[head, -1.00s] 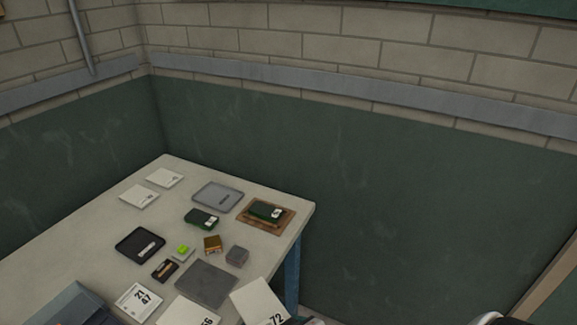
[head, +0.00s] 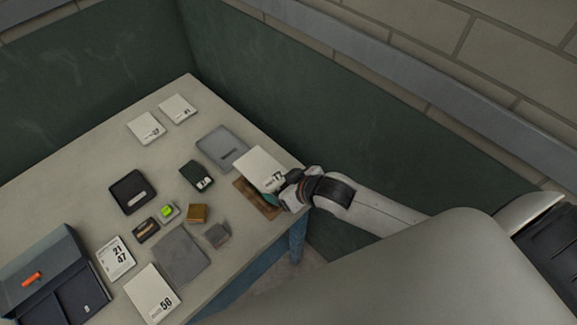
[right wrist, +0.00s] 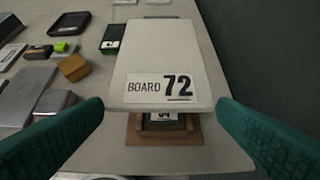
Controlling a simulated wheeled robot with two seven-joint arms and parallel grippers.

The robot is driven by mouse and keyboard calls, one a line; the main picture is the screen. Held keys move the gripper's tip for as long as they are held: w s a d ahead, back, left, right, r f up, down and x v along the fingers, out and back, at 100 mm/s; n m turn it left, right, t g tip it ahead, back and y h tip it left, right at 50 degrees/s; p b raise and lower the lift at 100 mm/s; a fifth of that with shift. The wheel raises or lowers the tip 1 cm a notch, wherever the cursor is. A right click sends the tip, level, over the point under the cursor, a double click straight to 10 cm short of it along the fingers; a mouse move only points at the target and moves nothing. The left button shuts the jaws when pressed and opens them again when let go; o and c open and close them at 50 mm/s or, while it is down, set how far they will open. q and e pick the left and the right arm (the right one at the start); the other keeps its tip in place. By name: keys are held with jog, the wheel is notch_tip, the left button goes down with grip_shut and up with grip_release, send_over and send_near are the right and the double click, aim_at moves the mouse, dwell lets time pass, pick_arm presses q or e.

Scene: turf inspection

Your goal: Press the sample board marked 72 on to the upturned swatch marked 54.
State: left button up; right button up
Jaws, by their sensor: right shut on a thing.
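The white sample board marked 72 (head: 258,165) is at the table's right corner, and it fills the middle of the right wrist view (right wrist: 163,62). Below that end, part of the swatch marked 54 (right wrist: 165,116) shows in a brown frame (right wrist: 128,134). The frame also shows in the head view (head: 247,193). The board hides most of the swatch, and I cannot tell whether they touch. My left gripper is not in view.
A grey tray (head: 211,140) lies beside the board, with a dark green swatch (head: 192,172) nearby. Small blocks, a black tray (head: 130,192), a grey plate (head: 180,257), white boards and a blue-grey case (head: 40,265) lie further left. A green wall stands behind the table.

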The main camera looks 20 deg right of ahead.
jog(key=shift+w+d+r, duration=0.2)
jog(key=shift+d, duration=0.15)
jog(key=shift+s+a+f+b, duration=0.1)
jog(key=shift+a+f+b, duration=0.1)
jog(key=shift+f+b, duration=0.25)
notch_tip(320, 180, down, 5)
jog(key=b, duration=0.5)
jog(key=shift+d+r, duration=0.1)
jog(key=shift+d, duration=0.05)
jog(key=shift+f, duration=0.3)
pick_arm(q)
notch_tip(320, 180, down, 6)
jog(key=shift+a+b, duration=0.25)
jog(key=shift+b, duration=0.2)
pick_arm(e)
jog(key=shift+f, duration=0.6)
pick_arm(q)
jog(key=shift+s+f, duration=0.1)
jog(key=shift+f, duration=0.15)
pick_arm(e)
jog(key=shift+f, duration=0.35)
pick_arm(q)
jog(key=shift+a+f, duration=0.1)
pick_arm(e)
jog(key=shift+s+f, duration=0.25)
jog(key=shift+f, duration=0.2)
jog(key=shift+r, duration=0.15)
